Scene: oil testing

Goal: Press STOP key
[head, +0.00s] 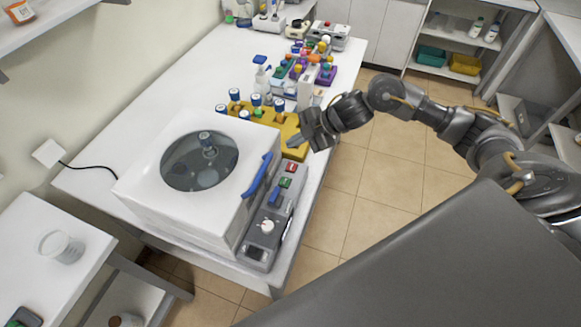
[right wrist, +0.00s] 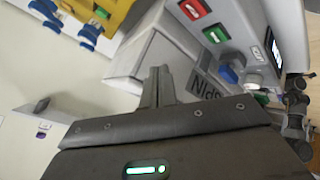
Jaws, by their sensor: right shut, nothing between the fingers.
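The white machine (head: 150,190) with a round window stands on the white table. Its grey control panel (head: 262,215) on the right side carries a red key (head: 291,168) at the far end and a green key (head: 285,182) beside it. The red key (right wrist: 193,9) and green key (right wrist: 216,35) also show in the right wrist view; their lettering is too small to read. My right gripper (head: 293,141) is shut and empty, just beyond the red key and apart from it. Its closed fingers show in the right wrist view (right wrist: 158,72). My left gripper is out of view.
The panel also has a blue control (head: 274,196) and a white knob (head: 267,227). A blue handle (head: 258,176) sits on the machine's lid. A yellow rack (head: 288,130) with blue-capped bottles stands behind the machine, close to my right gripper. The floor right of the table is clear.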

